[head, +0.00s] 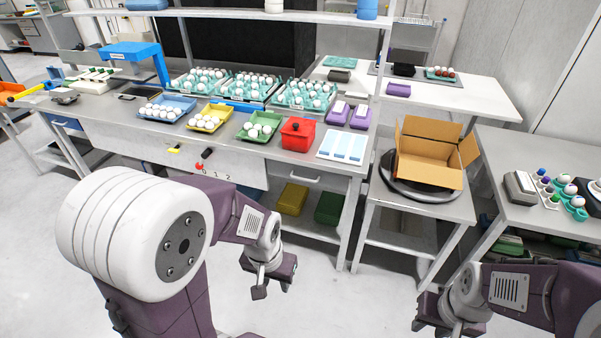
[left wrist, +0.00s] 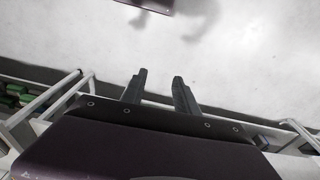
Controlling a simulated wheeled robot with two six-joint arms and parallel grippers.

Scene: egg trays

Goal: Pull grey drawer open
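The grey drawer (head: 318,173) is in the right part of the main bench's front, under the tabletop, and looks closed. Its pale bar handle (head: 304,179) faces me. My left gripper (head: 273,288) hangs low in front of the bench, below the drawer and apart from it. In the left wrist view its two dark fingers (left wrist: 158,88) are spread with nothing between them, over pale floor. My right gripper (head: 438,314) is at the lower right, away from the bench; its fingers are too unclear to judge.
Egg trays, a red box (head: 298,135) and purple boxes (head: 336,114) stand on the bench (head: 190,139). A yellow bin (head: 292,199) and a green bin (head: 329,208) sit under the drawer. An open cardboard box (head: 428,166) stands to the right. Floor before the bench is clear.

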